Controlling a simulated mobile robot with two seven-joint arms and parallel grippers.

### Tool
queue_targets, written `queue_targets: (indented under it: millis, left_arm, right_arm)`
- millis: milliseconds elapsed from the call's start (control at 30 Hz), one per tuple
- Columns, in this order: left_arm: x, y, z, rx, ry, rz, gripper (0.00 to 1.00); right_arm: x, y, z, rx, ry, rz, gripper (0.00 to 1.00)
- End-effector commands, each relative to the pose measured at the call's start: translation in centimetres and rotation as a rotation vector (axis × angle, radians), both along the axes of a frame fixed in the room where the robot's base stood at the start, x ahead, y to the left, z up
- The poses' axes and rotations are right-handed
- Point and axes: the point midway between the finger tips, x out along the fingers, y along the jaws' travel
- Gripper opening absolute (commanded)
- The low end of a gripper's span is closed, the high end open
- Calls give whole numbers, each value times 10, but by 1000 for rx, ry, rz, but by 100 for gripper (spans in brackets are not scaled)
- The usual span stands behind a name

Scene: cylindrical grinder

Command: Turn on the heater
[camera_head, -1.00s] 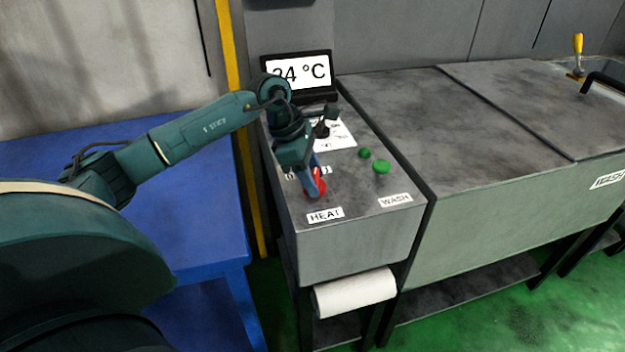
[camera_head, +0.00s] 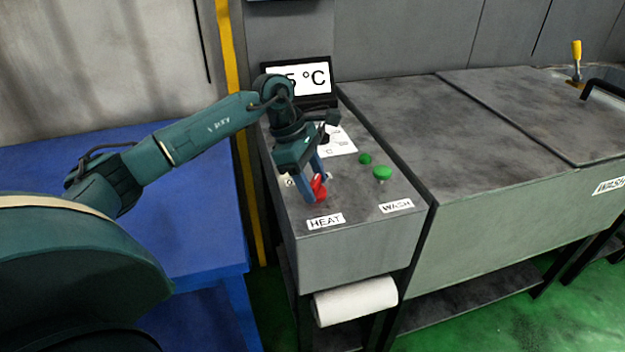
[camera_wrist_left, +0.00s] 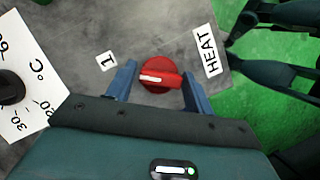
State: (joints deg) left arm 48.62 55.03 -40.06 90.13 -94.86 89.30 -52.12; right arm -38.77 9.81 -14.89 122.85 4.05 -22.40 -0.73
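The heater switch is a red round knob (camera_head: 320,194) on the grey control panel, behind the HEAT label (camera_head: 325,221). It also shows in the left wrist view (camera_wrist_left: 160,75), where its white mark points left, roughly toward a label "1" (camera_wrist_left: 107,60). My left gripper (camera_head: 314,188) is down at the knob, with one blue finger on each side of it. In the left wrist view the fingers (camera_wrist_left: 160,88) stand apart, with small gaps seen beside the knob. The display (camera_head: 305,78) reads "5 °C", its first digit hidden by my arm. My right gripper is not seen.
A green WASH button (camera_head: 382,173) and a smaller green button (camera_head: 365,159) stand right of the knob. A black dial (camera_wrist_left: 10,88) with a temperature scale lies behind it. A blue table (camera_head: 200,225) is at the left. A paper roll (camera_head: 355,301) hangs below the panel.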

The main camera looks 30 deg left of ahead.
Motion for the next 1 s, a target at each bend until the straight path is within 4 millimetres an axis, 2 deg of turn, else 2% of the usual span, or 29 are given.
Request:
queue_targets:
  millis: [33, 133, 467, 567, 1000]
  left_arm:
    - [0, 0, 0, 0, 0, 1, 57]
    - [0, 0, 0, 1, 2, 1, 65]
    - [0, 2, 4, 0, 1, 2, 65]
    - [-1, 7, 15, 2, 0, 4, 65]
    - [-10, 41, 101, 0, -2, 3, 65]
  right_arm:
    - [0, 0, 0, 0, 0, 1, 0]
    - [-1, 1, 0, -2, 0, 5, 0]
    - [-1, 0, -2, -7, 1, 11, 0]
    - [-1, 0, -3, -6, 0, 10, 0]
    - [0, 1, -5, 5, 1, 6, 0]
